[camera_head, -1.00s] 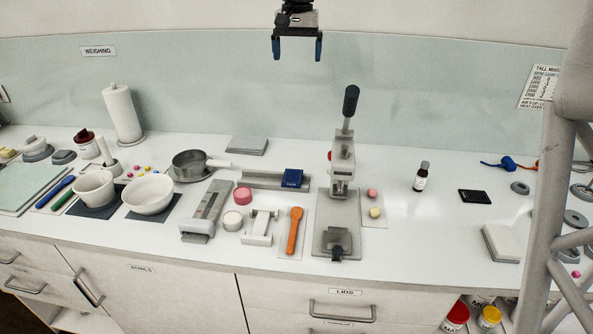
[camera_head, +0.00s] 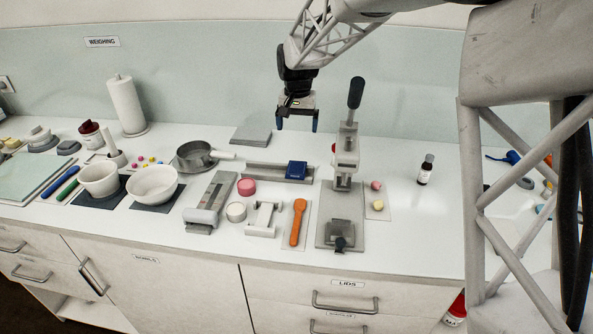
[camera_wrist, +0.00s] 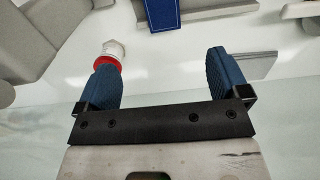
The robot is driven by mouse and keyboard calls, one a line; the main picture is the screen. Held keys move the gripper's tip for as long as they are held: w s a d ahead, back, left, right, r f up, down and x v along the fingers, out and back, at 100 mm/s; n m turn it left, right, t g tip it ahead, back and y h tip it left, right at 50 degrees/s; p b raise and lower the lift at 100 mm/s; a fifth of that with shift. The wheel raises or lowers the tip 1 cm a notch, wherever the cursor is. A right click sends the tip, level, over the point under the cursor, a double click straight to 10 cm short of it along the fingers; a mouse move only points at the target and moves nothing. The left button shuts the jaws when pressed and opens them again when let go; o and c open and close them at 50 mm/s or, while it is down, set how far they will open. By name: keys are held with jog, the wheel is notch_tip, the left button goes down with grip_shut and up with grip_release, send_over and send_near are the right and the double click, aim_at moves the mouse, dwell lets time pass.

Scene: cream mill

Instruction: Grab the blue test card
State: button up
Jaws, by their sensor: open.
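The blue test card (camera_head: 297,170) stands at the right end of a long grey metal tray (camera_head: 262,173) on the white counter. In the wrist view, the blue card (camera_wrist: 163,12) shows at the top edge, partly cut off, beyond the fingertips. My gripper (camera_head: 297,122) hangs above and slightly behind the card, well clear of it. In the wrist view, the two blue fingers of my gripper (camera_wrist: 167,72) are apart with nothing between them.
A lever press (camera_head: 345,165) stands close to the right of the card. A pan (camera_head: 194,155) is left of the tray. A grey slab (camera_head: 251,134) lies behind.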

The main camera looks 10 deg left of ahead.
send_over(296, 169)
jog(key=f, duration=0.7)
jog(key=shift+d, duration=0.2)
jog(key=shift+f, duration=0.1)
jog(key=shift+f, duration=1.15)
jog(key=shift+f, duration=0.15)
jog(key=shift+w+a+f, duration=0.1)
jog(key=shift+a+f, duration=0.05)
jog(key=shift+f, duration=2.3)
jog(key=c, duration=1)
